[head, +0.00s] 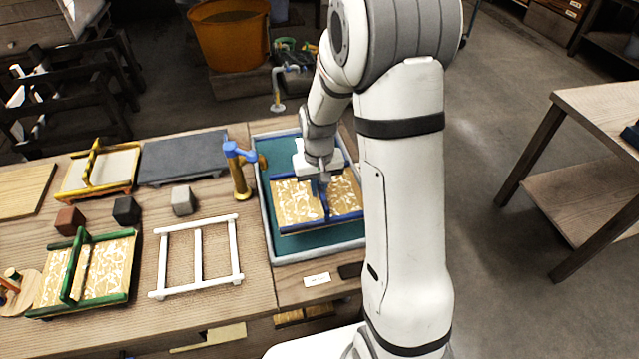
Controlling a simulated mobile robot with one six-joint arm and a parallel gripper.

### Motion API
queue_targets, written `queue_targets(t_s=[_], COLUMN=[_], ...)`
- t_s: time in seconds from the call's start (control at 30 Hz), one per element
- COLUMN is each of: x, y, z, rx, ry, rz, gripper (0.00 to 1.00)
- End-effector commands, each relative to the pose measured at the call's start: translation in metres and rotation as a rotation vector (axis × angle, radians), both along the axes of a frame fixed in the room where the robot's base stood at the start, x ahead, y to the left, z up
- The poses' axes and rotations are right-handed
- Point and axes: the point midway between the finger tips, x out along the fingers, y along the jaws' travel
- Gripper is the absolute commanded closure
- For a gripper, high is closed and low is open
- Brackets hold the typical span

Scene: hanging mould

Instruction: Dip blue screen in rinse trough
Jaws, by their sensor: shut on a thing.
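The blue screen (296,203) has a blue frame with a middle bar and a gold-and-white patterned face. It lies roughly level within the outline of the rinse trough (267,225), a pale-rimmed basin with a teal inside. My gripper (324,182) comes down from above and is shut on the blue screen at its middle bar. My arm hides the screen's right end and part of the trough's right side. I cannot tell whether the screen touches the water or hangs just above it.
A brass tap with a blue handle (238,170) stands at the trough's left edge. Left on the bench (190,313) are a green screen (105,268), a white frame (198,256), a yellow screen (108,168), a dark slab (183,156) and small blocks. An orange tub (230,38) stands behind.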

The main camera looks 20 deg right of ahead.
Motion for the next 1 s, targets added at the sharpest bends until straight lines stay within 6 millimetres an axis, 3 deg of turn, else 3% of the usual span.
queue_targets(t_s=[1.0], x=[0.0], y=[0.002], z=[-0.106], rx=[0.0], ry=[0.0], rz=[0.003], gripper=[1.0])
